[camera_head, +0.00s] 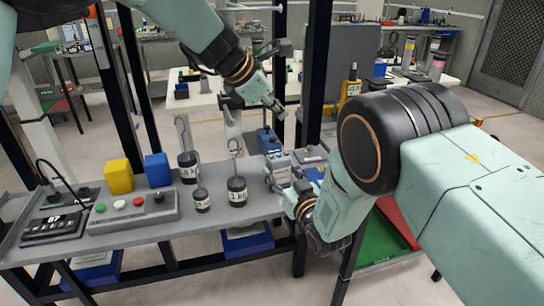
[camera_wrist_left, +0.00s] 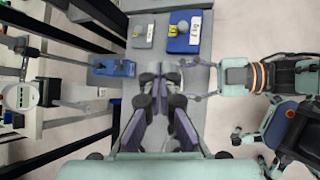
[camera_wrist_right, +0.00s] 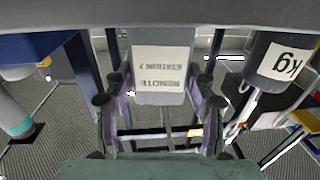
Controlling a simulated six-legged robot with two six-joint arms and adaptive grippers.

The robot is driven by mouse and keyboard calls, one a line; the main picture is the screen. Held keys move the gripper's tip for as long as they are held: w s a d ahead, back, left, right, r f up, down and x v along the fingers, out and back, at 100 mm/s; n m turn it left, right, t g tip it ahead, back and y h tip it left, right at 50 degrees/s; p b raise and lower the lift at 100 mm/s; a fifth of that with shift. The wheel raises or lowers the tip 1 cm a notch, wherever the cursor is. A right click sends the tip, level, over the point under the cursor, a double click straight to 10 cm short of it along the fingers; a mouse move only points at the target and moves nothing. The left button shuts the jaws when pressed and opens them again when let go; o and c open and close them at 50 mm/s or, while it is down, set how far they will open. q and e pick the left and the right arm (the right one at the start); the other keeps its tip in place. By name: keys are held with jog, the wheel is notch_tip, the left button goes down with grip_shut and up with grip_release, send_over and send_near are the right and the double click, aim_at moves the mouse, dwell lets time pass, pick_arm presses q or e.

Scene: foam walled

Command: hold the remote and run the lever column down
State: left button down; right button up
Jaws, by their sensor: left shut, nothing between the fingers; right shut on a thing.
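The remote (camera_head: 279,160) is a grey box near the right end of the bench, beside the weights. In the right wrist view the remote (camera_wrist_right: 163,62) carries a white label reading "REMOTE STATION 2", upside down there. My right gripper (camera_head: 277,183) is shut on it, with the fingers on its two sides (camera_wrist_right: 158,102). My left gripper (camera_head: 278,108) is shut and empty, held above the remote; it also shows in the left wrist view (camera_wrist_left: 160,84). The left fingers hide much of what lies beneath them there. I cannot make out the remote's levers.
Hooked weights (camera_head: 237,191) stand left of the remote. A yellow block (camera_head: 119,176), a blue block (camera_head: 157,170) and a button box (camera_head: 133,211) stand farther left on the grey bench. A blue device (camera_head: 268,141) is behind the remote. Dark posts stand behind the bench.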

aim_at(272, 157)
pick_arm(q)
jog(key=shift+w+a+f+m+t+y, duration=0.15)
jog(key=shift+w+a+f+m+t, duration=0.05)
jog(key=shift+w+a+m+t, duration=0.25)
jog(key=shift+w+a+f+m+t+y, duration=0.15)
jog(key=shift+w+a+f+m+t, duration=0.05)
jog(key=shift+w+a+m+t, duration=0.2)
jog(key=shift+f, duration=4.4)
jog(key=shift+f, duration=0.45)
jog(key=shift+f, duration=0.1)
